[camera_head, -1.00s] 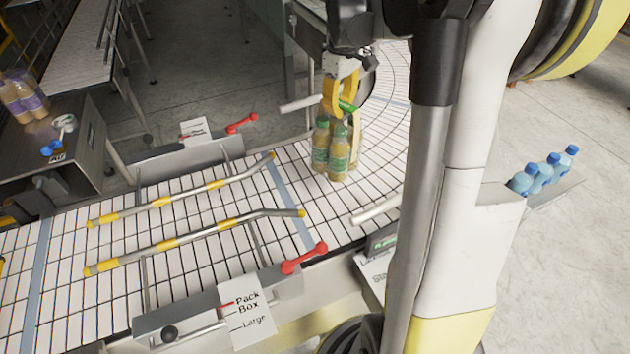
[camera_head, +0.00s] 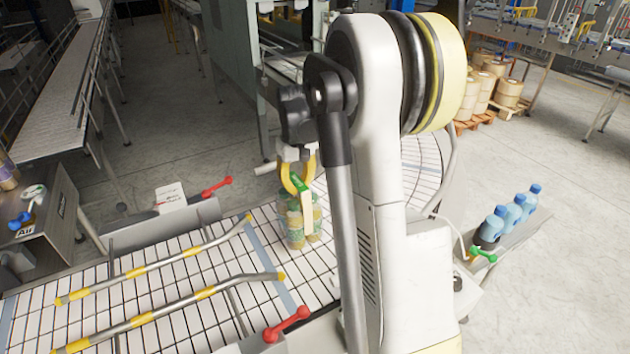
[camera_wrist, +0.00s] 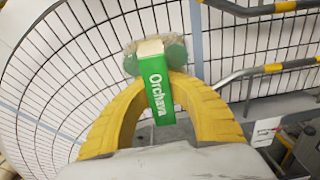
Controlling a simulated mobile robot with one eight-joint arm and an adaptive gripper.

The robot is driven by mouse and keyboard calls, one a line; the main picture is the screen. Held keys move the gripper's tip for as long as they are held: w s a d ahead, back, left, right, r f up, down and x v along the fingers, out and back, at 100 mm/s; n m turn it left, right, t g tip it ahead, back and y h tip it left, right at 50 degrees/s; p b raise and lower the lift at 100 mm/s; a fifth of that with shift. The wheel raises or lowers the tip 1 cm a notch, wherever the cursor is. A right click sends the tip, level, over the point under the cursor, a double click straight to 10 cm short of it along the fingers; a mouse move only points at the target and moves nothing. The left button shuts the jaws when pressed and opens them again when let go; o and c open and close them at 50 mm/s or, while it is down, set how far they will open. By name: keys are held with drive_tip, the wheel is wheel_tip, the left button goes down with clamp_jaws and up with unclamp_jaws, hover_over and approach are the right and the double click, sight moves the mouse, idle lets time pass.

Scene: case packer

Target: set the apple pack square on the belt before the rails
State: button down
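The apple pack (camera_head: 296,226), bottles of yellow-brown juice with green labels, is at the curved belt (camera_head: 322,268), just right of the blue-grey cross strip (camera_head: 268,255). I cannot tell whether its base touches the belt. Its green "Orchava" top band (camera_wrist: 158,95) shows in the wrist view, slightly tilted against the strip. My gripper (camera_head: 300,188) is above the pack, its yellow fingers closed in on the band from both sides.
A red-handled clamp (camera_head: 287,325) stands at the near belt edge, another (camera_head: 217,187) at the far edge. Blue-capped bottles (camera_head: 508,216) stand on a side shelf at right. A side table (camera_head: 40,215) is at left. The belt between the rails is clear.

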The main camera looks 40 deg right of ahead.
drive_tip(key=shift+w+a+f, duration=0.65)
drive_tip(key=shift+w+f, duration=0.05)
drive_tip(key=shift+w, duration=0.15)
drive_tip(key=shift+f+p, duration=0.5)
drive_tip(key=shift+f, duration=1.45)
drive_tip(key=shift+f, duration=0.15)
drive_tip(key=c, duration=1.6)
unclamp_jaws()
drive_tip(key=shift+s, duration=0.1)
